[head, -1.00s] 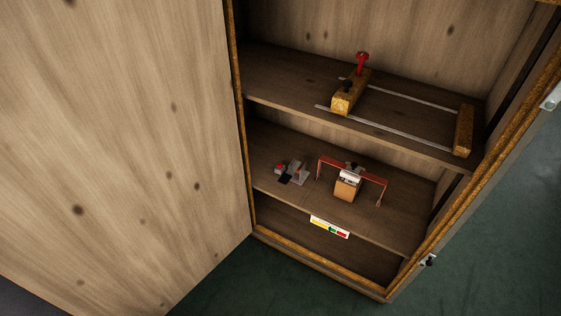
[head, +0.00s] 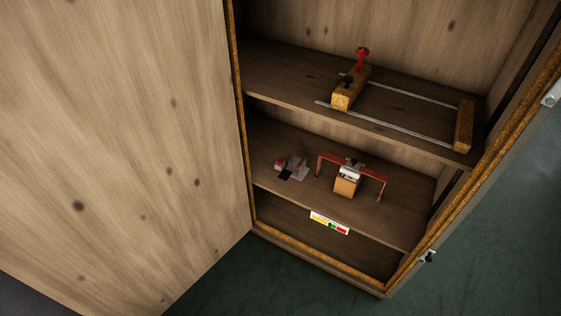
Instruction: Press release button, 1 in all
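No part carries a readable label naming it the release button. On the lower shelf (head: 290,205) stands a small grey device (head: 295,170) with a red part (head: 280,163) at its left and a black part in front. To its right, a red frame (head: 328,158) spans an orange-brown block (head: 346,187) with a white and black top. A small panel with yellow, green and red patches (head: 330,224) is on that shelf's front edge. Neither of my grippers is in view.
An open wooden door (head: 120,130) fills the left. The upper shelf (head: 290,80) holds two metal rails, a wooden block (head: 347,95) with a red knob (head: 362,55), and another block (head: 464,127) at right. Green floor (head: 480,260) is clear at lower right.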

